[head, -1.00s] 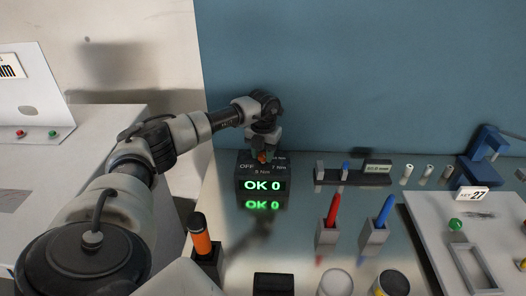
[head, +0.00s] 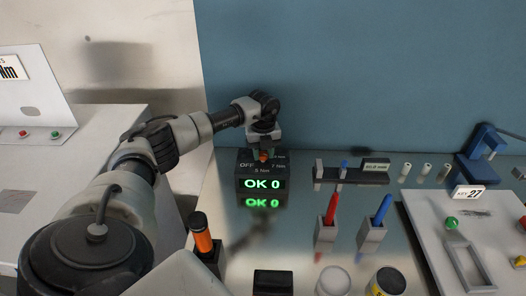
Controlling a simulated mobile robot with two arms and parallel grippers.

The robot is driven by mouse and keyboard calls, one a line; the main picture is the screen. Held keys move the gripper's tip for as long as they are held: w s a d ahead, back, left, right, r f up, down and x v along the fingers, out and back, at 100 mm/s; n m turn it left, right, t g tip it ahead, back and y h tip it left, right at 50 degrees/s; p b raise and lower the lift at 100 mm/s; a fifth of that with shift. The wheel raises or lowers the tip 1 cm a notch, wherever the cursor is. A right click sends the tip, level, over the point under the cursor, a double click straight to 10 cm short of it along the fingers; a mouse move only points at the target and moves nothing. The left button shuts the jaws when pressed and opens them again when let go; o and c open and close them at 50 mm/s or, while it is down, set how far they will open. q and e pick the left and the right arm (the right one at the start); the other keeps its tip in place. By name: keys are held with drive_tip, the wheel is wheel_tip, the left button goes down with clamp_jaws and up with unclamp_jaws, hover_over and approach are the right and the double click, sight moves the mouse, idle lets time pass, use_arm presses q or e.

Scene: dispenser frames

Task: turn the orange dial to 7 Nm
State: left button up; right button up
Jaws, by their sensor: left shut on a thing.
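The dark controller box (head: 247,184) stands on the metal table near the blue wall, its front display reading "OK 0" in green. Its top carries the labels OFF, 5 Nm and 7 Nm, and one more at the back that is partly hidden. The orange dial (head: 264,158) sits on top of the box, mostly hidden by my left gripper. My left gripper (head: 264,152) points down over the box and is shut on the orange dial. Which label the dial points to cannot be told. My right gripper is not in view.
An orange-and-black tool (head: 203,240) stands in a holder in front of the box. Red (head: 331,210) and blue (head: 382,210) pens stand in holders to the right. A dark rack (head: 350,176) lies behind them.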

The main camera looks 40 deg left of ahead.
sight(263, 153)
use_arm(q)
drive_tip(key=shift+w+a+r, duration=0.1)
drive_tip(key=shift+r, duration=0.1)
drive_tip(key=o, duration=0.7)
drive_tip(key=shift+o, duration=1.1)
drive_tip(key=shift+f, duration=0.15)
wheel_tip(263, 153, up, 11)
drive_tip(key=b, duration=0.2)
drive_tip(key=shift+b, duration=0.3)
drive_tip(key=shift+f, duration=0.1)
